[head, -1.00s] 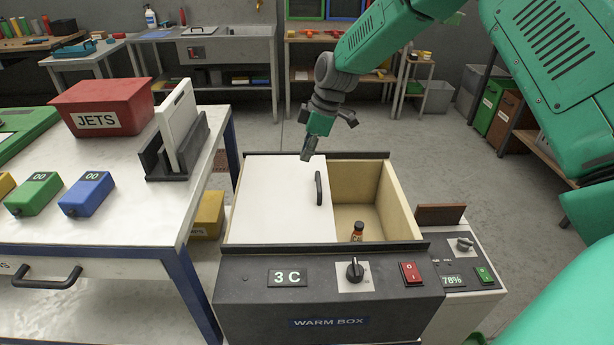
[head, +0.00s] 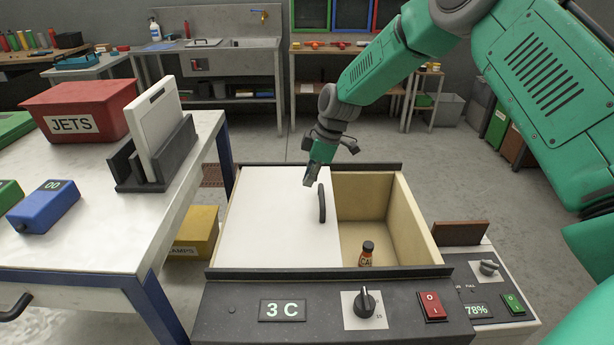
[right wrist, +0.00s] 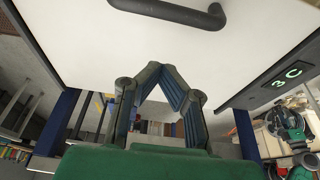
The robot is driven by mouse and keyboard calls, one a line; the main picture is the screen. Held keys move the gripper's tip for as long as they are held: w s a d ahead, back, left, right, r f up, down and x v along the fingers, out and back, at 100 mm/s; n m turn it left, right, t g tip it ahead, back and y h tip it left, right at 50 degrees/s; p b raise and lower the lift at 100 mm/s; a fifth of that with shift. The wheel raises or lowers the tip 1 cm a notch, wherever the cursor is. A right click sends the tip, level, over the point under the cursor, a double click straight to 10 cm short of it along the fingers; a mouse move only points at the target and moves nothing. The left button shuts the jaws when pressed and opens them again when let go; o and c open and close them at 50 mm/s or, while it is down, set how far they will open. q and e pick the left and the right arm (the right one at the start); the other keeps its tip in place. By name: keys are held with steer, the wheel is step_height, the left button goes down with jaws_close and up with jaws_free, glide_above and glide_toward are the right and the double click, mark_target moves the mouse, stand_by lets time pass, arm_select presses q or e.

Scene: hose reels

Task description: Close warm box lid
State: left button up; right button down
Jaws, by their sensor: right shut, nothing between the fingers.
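The warm box (head: 420,225) is a dark-fronted box with a wooden inside. Its white sliding lid (head: 270,220) covers the left part, and the right part is open. A small bottle with an orange label (head: 366,256) stands inside the open part. The lid's black handle (head: 321,203) is near its right edge; it also shows in the right wrist view (right wrist: 180,12). My right gripper (head: 308,184) is shut and empty, just left of the handle, above or at the lid; contact cannot be told. My left gripper is not in view.
A white table (head: 90,235) stands at the left with a red JETS bin (head: 80,108), a dark rack (head: 160,165) and a blue box (head: 44,206). A smaller unit (head: 497,290) adjoins the box at the right. The floor behind the box is clear.

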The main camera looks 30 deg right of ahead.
mark_target(314, 208)
steer(key=x, duration=0.6)
steer(key=shift+w+d+f, duration=0.1)
steer(key=shift+d+f, duration=0.15)
steer(key=shift+d, duration=0.05)
steer(key=shift+s+d+r, duration=0.2)
steer(key=shift+s+r, duration=0.15)
steer(key=shift+s, duration=0.15)
steer(key=shift+s+d+r, duration=0.2)
steer(key=shift+s+r, duration=0.15)
steer(key=shift+s, duration=0.1)
steer(key=shift+s+d+f, duration=0.1)
steer(key=shift+d+f, duration=0.05)
steer(key=shift+d, duration=0.35)
steer(key=shift+d+f, duration=0.25)
steer(key=shift+d, duration=0.45)
steer(key=shift+s+r+p, duration=0.15)
steer(key=shift+p, duration=0.15)
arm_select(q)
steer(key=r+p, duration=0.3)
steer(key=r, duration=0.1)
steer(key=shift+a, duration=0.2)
arm_select(e)
steer(key=s+d, duration=0.6)
steer(key=d, duration=0.4)
steer(key=s+d, duration=0.6)
steer(key=d, duration=0.3)
steer(key=shift+s+d, duration=0.3)
steer(key=shift+d, duration=0.25)
